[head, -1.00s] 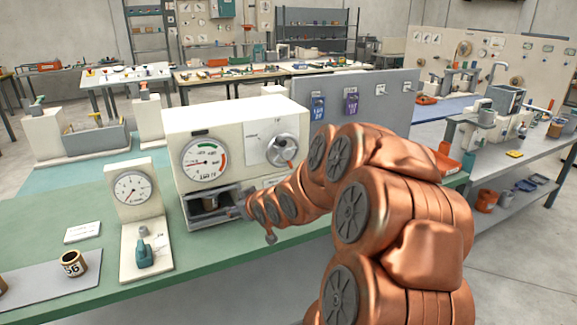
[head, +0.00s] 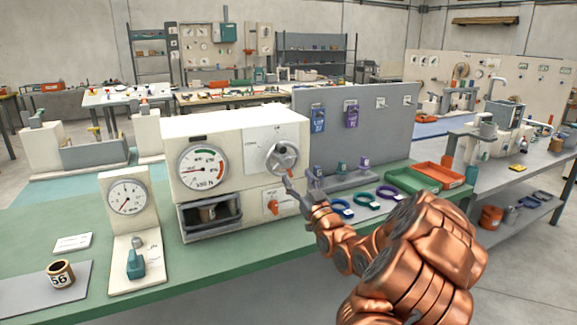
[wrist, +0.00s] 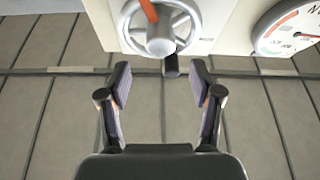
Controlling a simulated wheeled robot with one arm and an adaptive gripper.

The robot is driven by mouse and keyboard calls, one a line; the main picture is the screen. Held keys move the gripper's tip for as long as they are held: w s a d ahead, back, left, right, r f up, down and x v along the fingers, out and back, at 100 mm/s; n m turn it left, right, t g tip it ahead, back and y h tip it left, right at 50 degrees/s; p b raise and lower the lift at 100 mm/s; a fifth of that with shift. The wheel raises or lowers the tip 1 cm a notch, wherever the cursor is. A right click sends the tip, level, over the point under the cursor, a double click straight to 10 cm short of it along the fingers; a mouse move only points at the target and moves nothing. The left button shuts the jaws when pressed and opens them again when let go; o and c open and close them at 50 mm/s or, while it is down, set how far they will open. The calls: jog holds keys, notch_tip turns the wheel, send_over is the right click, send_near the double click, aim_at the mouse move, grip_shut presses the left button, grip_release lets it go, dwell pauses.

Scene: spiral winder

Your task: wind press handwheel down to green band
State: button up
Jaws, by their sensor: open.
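The white press box (head: 235,130) stands on the green bench. Its grey spoked handwheel (head: 283,158) is on the right of the front face. In the wrist view the handwheel (wrist: 132,32) is at the top, with an orange mark across its rim and a dark knob low on it. My gripper (head: 290,185) is just below and in front of the handwheel. In the wrist view my gripper (wrist: 161,75) is open and empty, fingers pointing towards the wheel's lower side. The round gauge (head: 203,168) has a green band at upper right and a red one at right; its red needle points left.
An orange-red knob (head: 273,207) sits below the handwheel. A dark open bay (head: 209,214) holding a small cup is under the gauge. A smaller dial stand (head: 128,200) is to the left. A grey panel (head: 385,130), coloured rings and trays stand to the right.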

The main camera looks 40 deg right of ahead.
aim_at(288, 163)
jog(key=shift+p+x, duration=0.95)
jog(key=shift+x, duration=2.45)
jog(key=c, duration=1.1)
jog(key=shift+a+f+m+g+h+b, duration=0.1)
jog(key=shift+f+m+g+h+b, duration=0.2)
jog(key=shift+m+h+b, duration=0.65)
jog(key=shift+c, duration=0.2)
jog(key=shift+r+m+g+h+b, duration=0.1)
jog(key=shift+m+g+h+b, duration=0.4)
jog(key=shift+m, duration=0.75)
jog(key=shift+r+m+g+h+b, duration=0.1)
jog(key=shift+m+h+b, duration=0.15)
jog(key=shift+m+b, duration=0.75)
jog(key=o, duration=1.1)
jog(key=shift+o, duration=0.2)
